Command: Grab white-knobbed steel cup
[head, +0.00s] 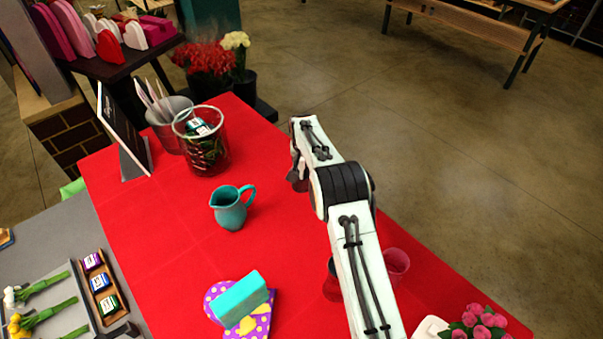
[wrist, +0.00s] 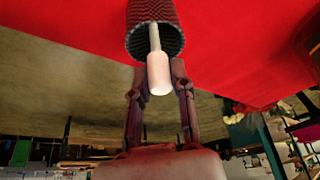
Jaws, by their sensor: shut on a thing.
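The steel cup (wrist: 172,40) shows at the top of the wrist view, dark and ridged, its open mouth toward the camera. A pale stem (wrist: 154,38) comes out of it and ends in a white knob (wrist: 158,75). My gripper (wrist: 157,72) is shut on the white knob, one finger on each side. In the head view my arm reaches over the table, and only a dark bit of its end (head: 297,180) shows. I cannot make out the cup there. Whether the cup touches the cloth is unclear.
A red cloth (head: 170,230) covers the table, whose right edge is near my arm. A teal pitcher (head: 231,208), a glass vase (head: 203,150) and a teal block (head: 240,294) stand to the left. A pink cup (head: 396,264) stands just right of my arm.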

